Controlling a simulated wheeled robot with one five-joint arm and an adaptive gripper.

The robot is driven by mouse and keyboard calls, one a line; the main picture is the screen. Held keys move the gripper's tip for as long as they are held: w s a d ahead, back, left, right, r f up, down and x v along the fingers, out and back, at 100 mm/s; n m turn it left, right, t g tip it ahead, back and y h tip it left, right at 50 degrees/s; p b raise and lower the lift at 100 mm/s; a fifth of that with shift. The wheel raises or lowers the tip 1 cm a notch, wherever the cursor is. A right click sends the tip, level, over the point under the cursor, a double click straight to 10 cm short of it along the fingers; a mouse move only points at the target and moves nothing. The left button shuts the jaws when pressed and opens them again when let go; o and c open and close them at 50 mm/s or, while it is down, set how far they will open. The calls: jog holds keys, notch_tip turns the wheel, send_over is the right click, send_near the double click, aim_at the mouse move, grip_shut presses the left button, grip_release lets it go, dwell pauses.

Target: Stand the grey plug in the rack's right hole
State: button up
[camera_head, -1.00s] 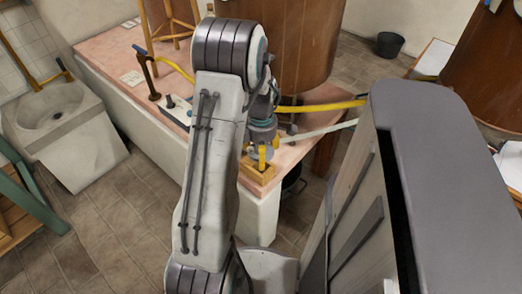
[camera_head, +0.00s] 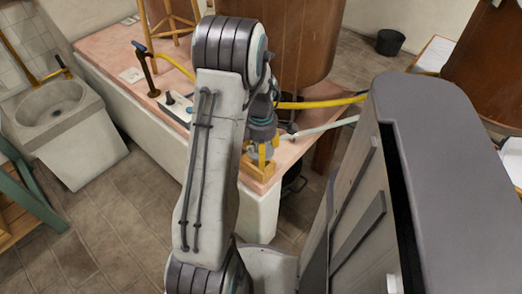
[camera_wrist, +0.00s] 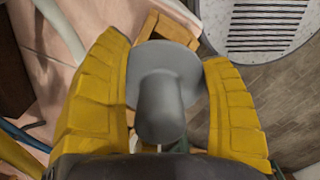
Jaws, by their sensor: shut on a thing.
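The grey plug (camera_wrist: 163,95), a round-stemmed piece with a wide flange, sits between the yellow fingers of my gripper (camera_wrist: 170,100) in the wrist view. My gripper is shut on it; the visible stem points toward the camera. The wooden rack (camera_wrist: 163,27) shows partly behind the plug, and its holes are hidden. In the head view my gripper (camera_head: 262,157) is over the rack (camera_head: 257,171) at the near right corner of the pink-topped counter. I cannot tell whether the plug is in a hole.
The pink counter top (camera_head: 110,62) holds a blue-handled tap (camera_head: 146,68) and a large wooden vat (camera_head: 290,45). A yellow hose (camera_head: 320,103) and a pale pipe (camera_head: 325,127) run right of my gripper. Tiled floor lies beyond the counter's edge.

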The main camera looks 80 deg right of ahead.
jog(key=shift+f, duration=0.25)
jog(key=shift+f+b, duration=0.75)
jog(key=shift+b, duration=0.05)
jog(key=shift+f+b, duration=0.9)
jog(key=shift+f, duration=0.25)
dwell(2.0)
dwell(0.5)
jog(key=o, duration=1.2)
jog(key=shift+r, duration=0.25)
jog(key=shift+r+p, duration=2.65)
jog(key=shift+r, duration=0.65)
